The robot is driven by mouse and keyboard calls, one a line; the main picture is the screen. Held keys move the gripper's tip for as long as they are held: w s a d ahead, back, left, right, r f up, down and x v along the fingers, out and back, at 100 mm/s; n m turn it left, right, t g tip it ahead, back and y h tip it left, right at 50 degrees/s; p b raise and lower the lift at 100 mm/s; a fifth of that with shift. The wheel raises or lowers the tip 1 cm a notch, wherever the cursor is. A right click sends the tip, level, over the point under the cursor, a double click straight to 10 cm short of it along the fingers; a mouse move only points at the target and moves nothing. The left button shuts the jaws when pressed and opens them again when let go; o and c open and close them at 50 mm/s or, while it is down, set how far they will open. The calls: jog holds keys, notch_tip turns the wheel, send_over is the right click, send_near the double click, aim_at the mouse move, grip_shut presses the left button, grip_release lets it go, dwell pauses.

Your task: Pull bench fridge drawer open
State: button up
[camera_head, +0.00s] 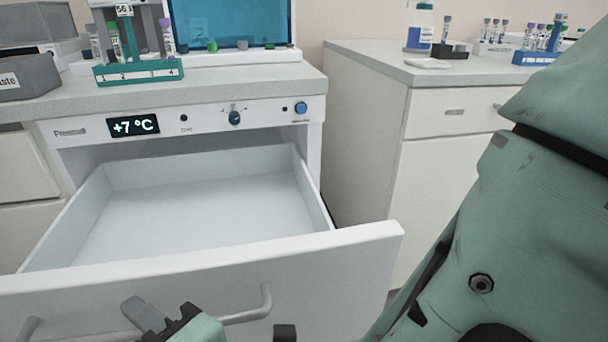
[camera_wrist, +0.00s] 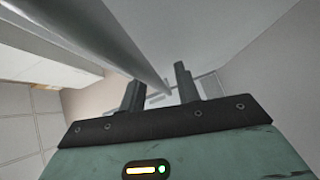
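The white bench fridge drawer (camera_head: 200,205) stands pulled well out in the head view, and its inside is empty. Its front panel (camera_head: 330,262) carries a grey bar handle (camera_head: 248,315). My gripper (camera_head: 215,322) is at the bottom of the head view, right at the handle, its green body covering the middle of the bar. In the wrist view my gripper (camera_wrist: 158,88) has its two dark fingers spread apart. The handle bar (camera_wrist: 125,50) runs from the upper left toward the gap between them, and the fingers do not look closed on it. Whether they touch the bar is unclear.
The fridge panel (camera_head: 180,120) above the drawer reads +7 °C. A green tube rack (camera_head: 138,73) and a grey waste box (camera_head: 25,78) stand on the bench top. A white cabinet (camera_head: 440,190) stands to the right, with a gap before it.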

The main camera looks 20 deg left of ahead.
jog(key=v, duration=0.7)
jog(key=shift+d+p, duration=0.25)
jog(key=shift+p, duration=0.2)
jog(key=shift+s, duration=0.1)
